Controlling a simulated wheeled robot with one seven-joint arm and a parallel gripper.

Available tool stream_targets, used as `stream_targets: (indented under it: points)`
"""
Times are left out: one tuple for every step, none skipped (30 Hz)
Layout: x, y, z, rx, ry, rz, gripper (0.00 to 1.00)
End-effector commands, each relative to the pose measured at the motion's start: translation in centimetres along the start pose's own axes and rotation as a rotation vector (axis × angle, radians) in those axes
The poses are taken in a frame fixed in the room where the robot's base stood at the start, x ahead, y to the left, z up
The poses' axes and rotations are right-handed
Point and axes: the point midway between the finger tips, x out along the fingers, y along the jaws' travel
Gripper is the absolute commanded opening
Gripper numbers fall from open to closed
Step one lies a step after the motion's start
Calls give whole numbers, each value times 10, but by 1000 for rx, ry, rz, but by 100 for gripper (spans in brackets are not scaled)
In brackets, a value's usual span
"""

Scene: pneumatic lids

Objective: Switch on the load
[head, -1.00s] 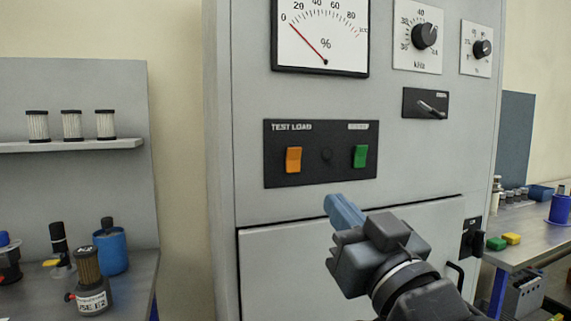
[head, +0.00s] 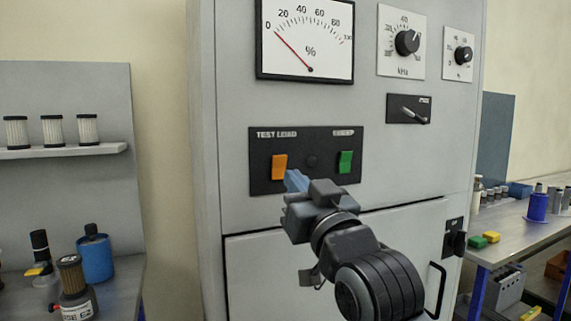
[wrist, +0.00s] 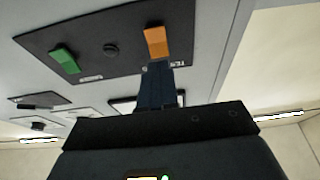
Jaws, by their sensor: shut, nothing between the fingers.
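The orange rocker switch (head: 279,166) sits under the words TEST LOAD on a black panel (head: 317,181) on the grey cabinet. A green rocker switch (head: 345,162) is at the panel's right, with a small dark round part (head: 311,161) between them. My gripper (head: 295,181) is shut and empty, its blue fingers just below and right of the orange switch. In the wrist view the fingertips (wrist: 158,68) point at the orange switch (wrist: 156,42), close to its edge. I cannot tell whether they touch it. The green switch (wrist: 65,59) is at the left there.
A percent meter (head: 306,40) above has its needle near 0. Two knobs (head: 407,42) (head: 463,54) and a lever switch (head: 408,110) are to the upper right. A door handle (head: 437,290) sticks out lower right. Benches stand on both sides.

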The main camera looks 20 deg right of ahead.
Motion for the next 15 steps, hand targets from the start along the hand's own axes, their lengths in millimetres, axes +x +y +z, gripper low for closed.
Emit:
stream_targets:
  points:
    - [11, 0, -3, -1, 1, 0, 0]
    - [16, 0, -3, -1, 1, 0, 0]
    - [22, 0, -2, -1, 0, 0, 0]
    - [26, 0, -2, -1, 0, 0, 0]
    - [30, 0, -2, -1, 0, 0, 0]
    - [34, 0, -2, -1, 0, 0, 0]
    - [37, 0, -1, 0, -1, 0, 0]
    - [39, 0, -1, 0, 0, 0, 0]
    - [42, 0, -1, 0, 1, 0, 0]
    - [44, 0, -1, 0, 1, 0, 0]
    - [45, 0, -1, 0, 1, 0, 0]
    - [46, 0, 0, 0, 0, 0, 0]
    - [47, 0, 0, 0, 0, 0, 0]
    - [47, 0, 0, 0, 0, 0, 0]
    - [48, 0, 0, 0, 0, -1, 0]
